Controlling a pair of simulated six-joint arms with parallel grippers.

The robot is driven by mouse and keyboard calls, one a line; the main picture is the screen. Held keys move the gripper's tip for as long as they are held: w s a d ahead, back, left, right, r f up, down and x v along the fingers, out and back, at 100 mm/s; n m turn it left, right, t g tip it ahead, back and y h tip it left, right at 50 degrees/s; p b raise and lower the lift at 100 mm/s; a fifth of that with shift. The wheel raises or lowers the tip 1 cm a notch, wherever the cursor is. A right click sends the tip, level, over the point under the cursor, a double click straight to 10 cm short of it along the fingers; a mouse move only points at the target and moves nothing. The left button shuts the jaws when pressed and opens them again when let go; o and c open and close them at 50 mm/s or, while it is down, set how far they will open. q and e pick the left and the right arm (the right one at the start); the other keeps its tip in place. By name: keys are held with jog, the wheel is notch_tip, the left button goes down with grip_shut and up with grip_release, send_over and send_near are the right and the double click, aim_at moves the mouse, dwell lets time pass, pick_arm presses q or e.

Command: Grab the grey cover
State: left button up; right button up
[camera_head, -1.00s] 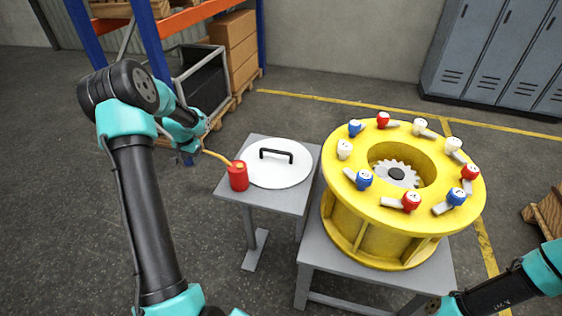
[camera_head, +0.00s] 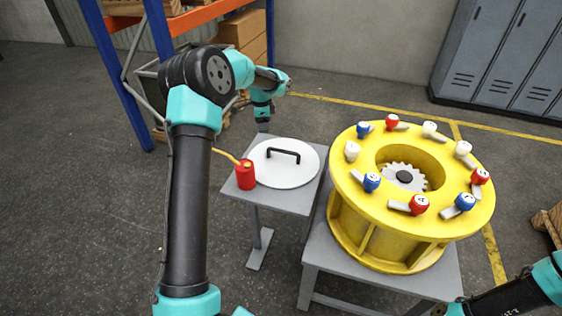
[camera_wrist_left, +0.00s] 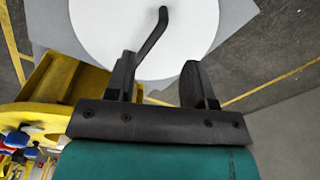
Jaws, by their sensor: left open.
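The grey cover (camera_head: 284,174) is a pale round disc with a black bar handle (camera_head: 283,153), lying flat on a small grey table (camera_head: 298,201). It also shows in the left wrist view (camera_wrist_left: 108,32), where its handle (camera_wrist_left: 152,36) rises near my left fingers. My left gripper (camera_head: 263,124) is over the far side of the cover, partly hidden by its own arm. In the left wrist view my left gripper (camera_wrist_left: 160,80) has its fingers apart with nothing held. My right arm enters at the lower right, with its fingers out of sight.
A red can (camera_head: 246,176) with a thin spout stands beside the cover's left edge. A yellow ring housing (camera_head: 350,196) with a gear and several coloured knobs stands to the right on a grey stand. A shelf (camera_head: 157,50) with boxes is behind left.

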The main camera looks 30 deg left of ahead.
pick_arm(q)
jog(key=w+d+r+m, duration=0.2)
jog(key=w+d+m, duration=0.1)
jog(key=d, duration=0.4)
jog(key=shift+w+r+m, duration=0.15)
jog(key=shift+w+m, duration=0.1)
jog(key=shift+m, duration=0.65)
jog(key=shift+d, duration=0.1)
send_over(283, 160)
jog(key=f, duration=1.2)
jog(key=shift+s+d, duration=0.15)
jog(key=shift+d, duration=0.1)
jog(key=shift+f, duration=0.15)
jog(key=shift+a+f, duration=0.2)
jog(key=shift+f, duration=2.4)
jog(key=shift+f, duration=0.25)
